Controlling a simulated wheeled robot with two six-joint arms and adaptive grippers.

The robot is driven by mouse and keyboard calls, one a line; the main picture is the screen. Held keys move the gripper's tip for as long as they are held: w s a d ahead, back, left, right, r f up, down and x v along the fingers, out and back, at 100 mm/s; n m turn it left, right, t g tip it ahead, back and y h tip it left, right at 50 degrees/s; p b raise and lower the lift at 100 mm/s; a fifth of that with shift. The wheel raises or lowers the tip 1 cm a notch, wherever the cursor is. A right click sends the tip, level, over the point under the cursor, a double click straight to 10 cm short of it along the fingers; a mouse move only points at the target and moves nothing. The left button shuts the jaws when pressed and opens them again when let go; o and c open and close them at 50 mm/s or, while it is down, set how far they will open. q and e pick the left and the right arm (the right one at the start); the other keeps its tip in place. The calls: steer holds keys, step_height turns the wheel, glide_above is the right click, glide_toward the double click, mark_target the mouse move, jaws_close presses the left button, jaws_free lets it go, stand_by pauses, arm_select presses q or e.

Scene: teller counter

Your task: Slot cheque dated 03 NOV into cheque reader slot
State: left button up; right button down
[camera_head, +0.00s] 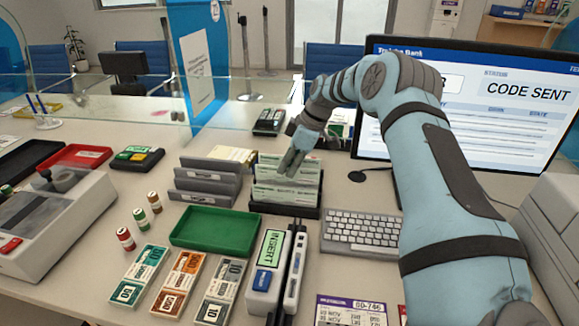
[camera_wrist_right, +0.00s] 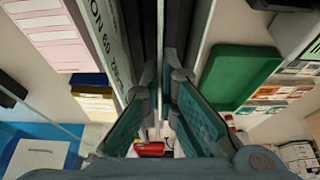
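Several green cheques (camera_head: 272,193) stand in a dark rack (camera_head: 284,211) in the middle of the counter in the head view; their dates are too small to read. My right gripper (camera_head: 291,162) reaches down over the rack's rear cheques. In the right wrist view its fingers (camera_wrist_right: 160,72) are close together on both sides of a thin pale sheet seen edge-on (camera_wrist_right: 160,40), apparently a cheque. The cheque reader (camera_head: 268,273) stands in front of the rack, with INSERT on its screen and a narrow slot along its right side. My left gripper is not in view.
A green tray (camera_head: 214,229) and a grey file holder (camera_head: 206,181) stand left of the rack. A keyboard (camera_head: 360,231) and a monitor (camera_head: 480,100) are to the right. Banknote stacks (camera_head: 180,285) lie left of the reader; a printed slip (camera_head: 350,311) lies right of it.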

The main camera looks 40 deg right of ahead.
steer(key=shift+r+p, duration=1.55)
steer(key=shift+r, duration=0.55)
step_height(320, 180, up, 6)
steer(key=p, duration=0.5)
